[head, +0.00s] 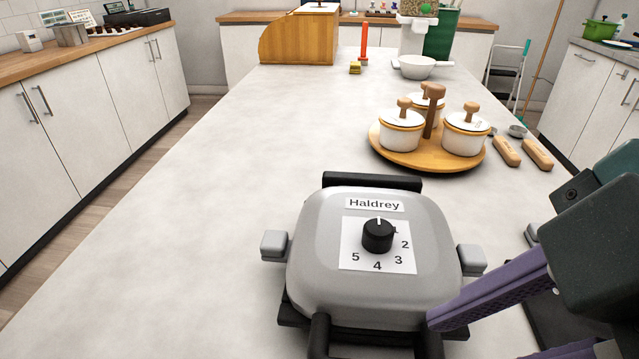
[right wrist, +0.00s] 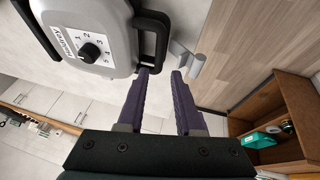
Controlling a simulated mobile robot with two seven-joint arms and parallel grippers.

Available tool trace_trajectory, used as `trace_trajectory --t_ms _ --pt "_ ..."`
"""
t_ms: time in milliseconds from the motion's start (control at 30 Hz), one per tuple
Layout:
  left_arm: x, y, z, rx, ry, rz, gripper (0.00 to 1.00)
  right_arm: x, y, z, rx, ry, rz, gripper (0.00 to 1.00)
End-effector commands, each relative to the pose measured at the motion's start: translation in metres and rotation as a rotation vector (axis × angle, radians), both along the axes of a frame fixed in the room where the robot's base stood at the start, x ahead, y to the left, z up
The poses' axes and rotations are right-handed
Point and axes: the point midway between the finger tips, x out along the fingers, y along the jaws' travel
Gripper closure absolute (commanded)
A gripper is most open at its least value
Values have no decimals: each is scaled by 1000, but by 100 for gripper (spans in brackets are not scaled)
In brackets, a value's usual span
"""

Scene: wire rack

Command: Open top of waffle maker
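The waffle maker (head: 375,290) is a grey rounded appliance labelled Haldrey, with a black numbered dial (head: 378,236) on its lid. It stands at the front of the counter and its lid is down. Its black front handle (head: 319,338) is cut off by the bottom edge; the handle also shows in the right wrist view (right wrist: 163,25). My right gripper (right wrist: 160,75) has its purple fingers apart with nothing held. The left finger's tip is close to the handle's end; contact cannot be told. In the head view one finger overlaps the waffle maker's right front corner. My left gripper is not in view.
A round wooden tray (head: 405,158) with white lidded pots stands behind the waffle maker. Wooden-handled utensils (head: 507,152) lie to its right. A white pan (head: 416,67) is farther back. The counter (head: 190,250) is clear on the left.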

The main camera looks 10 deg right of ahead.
Motion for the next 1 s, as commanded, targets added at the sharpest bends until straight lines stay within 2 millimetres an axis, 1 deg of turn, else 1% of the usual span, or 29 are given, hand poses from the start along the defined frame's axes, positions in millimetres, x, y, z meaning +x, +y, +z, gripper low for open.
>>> trace_trajectory --t_ms 33,67,167,300,400,567,833,1000 --pt "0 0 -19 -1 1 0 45 3 2 -15 2 -4 1 65" --pt "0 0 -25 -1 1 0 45 3 4 -18 3 -4 1 65" --pt "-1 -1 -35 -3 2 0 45 8 11 -37 3 2 0 65" --pt "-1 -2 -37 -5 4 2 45 16 19 -56 0 3 -1 65" --pt "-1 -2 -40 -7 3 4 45 20 23 -67 1 1 -2 65" --pt "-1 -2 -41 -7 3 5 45 23 26 -75 1 -1 0 65" --pt "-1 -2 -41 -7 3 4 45 23 26 -76 0 -1 0 65" --pt "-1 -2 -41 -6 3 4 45 23 26 -76 0 -1 0 84"
